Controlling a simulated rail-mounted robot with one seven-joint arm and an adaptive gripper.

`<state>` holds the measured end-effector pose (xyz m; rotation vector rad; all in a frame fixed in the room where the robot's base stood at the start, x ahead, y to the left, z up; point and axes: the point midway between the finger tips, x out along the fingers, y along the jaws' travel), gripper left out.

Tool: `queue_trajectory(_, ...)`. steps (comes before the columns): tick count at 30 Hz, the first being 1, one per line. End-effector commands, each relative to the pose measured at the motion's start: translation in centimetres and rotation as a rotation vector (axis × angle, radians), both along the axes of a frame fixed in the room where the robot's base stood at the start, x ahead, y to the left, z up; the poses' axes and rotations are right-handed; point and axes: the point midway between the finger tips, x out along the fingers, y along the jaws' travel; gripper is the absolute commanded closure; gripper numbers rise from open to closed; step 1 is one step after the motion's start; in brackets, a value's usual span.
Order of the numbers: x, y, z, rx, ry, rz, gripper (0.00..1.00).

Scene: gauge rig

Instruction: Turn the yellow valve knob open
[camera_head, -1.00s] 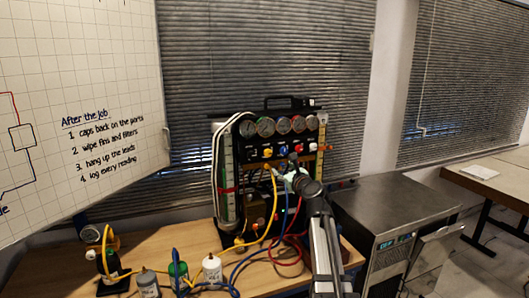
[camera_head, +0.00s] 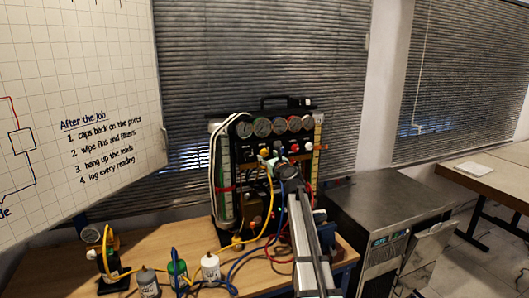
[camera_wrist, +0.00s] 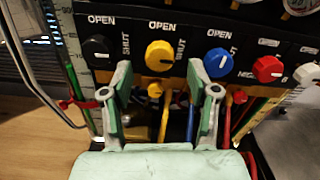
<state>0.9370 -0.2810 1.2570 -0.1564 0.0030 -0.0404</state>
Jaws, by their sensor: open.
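A black knob (camera_wrist: 97,46) is left of the yellow one; a blue knob (camera_wrist: 217,62) and a red knob (camera_wrist: 267,69) are right. Yellow, blue and red hoses hang below. Bottles (camera_head: 210,267) stand on the wooden bench. A metal cabinet (camera_head: 385,205) is at right.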

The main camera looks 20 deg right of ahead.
Motion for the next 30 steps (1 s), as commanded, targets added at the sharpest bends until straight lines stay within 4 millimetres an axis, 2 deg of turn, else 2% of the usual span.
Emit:
queue_trajectory(1, 1.3, -0.2, 0.2, 0.0, 0.001, 0.001, 0.4)
queue_trajectory(3, 2.3, -0.2, 0.1, 0.001, 0.001, 0.001, 0.4)
queue_trajectory(9, 4.1, -0.2, 0.1, 0.0, 0.0, 0.0, 0.4)
queue_trajectory(21, 4.5, -0.1, 0.0, 0.0, 0.0, 0.0, 0.4)
queue_trajectory(26, 4.5, -0.1, 0.0, 0.0, 0.0, 0.0, 0.97)
queue_trajectory(27, 4.5, -0.1, 0.0, 0.0, 0.0, 0.0, 1.0)
queue_trajectory(30, 4.5, -0.2, 0.0, 0.0, 0.0, 0.0, 1.0)
